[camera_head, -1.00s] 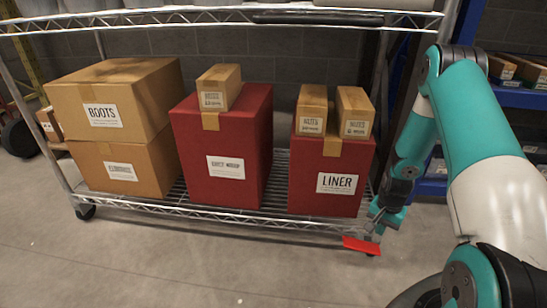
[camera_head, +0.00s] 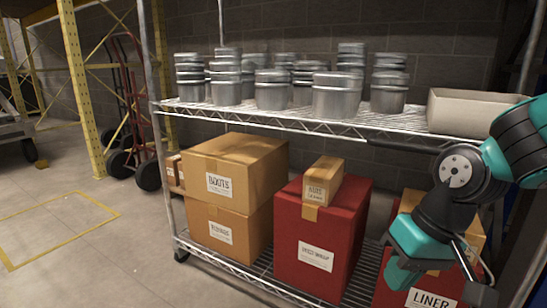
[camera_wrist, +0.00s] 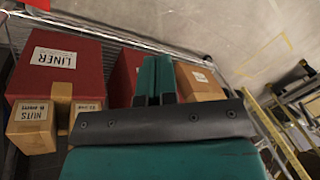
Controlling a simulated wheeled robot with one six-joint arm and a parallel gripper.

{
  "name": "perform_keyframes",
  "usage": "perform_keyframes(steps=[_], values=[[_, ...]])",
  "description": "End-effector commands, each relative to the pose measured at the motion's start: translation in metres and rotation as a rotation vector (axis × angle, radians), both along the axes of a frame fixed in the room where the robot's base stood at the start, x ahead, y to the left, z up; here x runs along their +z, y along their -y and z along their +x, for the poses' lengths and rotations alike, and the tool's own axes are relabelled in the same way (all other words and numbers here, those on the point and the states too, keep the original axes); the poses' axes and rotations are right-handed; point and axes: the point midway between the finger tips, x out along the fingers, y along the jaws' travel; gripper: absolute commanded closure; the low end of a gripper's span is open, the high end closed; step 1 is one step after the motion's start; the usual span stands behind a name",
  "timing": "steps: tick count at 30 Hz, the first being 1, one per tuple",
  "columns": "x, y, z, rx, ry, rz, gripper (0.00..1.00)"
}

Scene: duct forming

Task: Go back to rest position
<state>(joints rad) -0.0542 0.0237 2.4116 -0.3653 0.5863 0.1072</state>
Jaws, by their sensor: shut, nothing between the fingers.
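My gripper (camera_wrist: 155,78) shows in the wrist view with its two teal fingers together and nothing between them. It points toward the boxes on the lower shelf. In the head view my arm is bent at the right, in front of the shelf's right end. There it partly covers the red LINER box (camera_head: 420,285). The same LINER box (camera_wrist: 65,65) is at the left of the wrist view, with a small NUTS carton (camera_wrist: 32,125) by it.
A wire rack holds metal canisters (camera_head: 338,98) and a grey bin (camera_head: 470,112) on its upper shelf (camera_head: 290,122). Below stand a BOOTS carton (camera_head: 235,165) and another red box (camera_head: 318,240). Open floor (camera_head: 80,200) lies left, with a hand truck (camera_head: 130,120) behind.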

Motion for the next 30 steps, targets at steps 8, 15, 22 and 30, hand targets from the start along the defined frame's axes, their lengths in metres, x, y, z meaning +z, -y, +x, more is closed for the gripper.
perform_keyframes(steps=[8, 15, 22, 30], values=[[0.071, -0.048, -0.097, 0.381, 0.075, 0.036, 1.00], [0.126, -0.050, -0.112, 0.440, 0.080, 0.041, 1.00], [0.193, -0.051, -0.111, 0.438, 0.081, 0.041, 1.00], [0.296, -0.050, -0.111, 0.436, 0.081, 0.042, 1.00]])
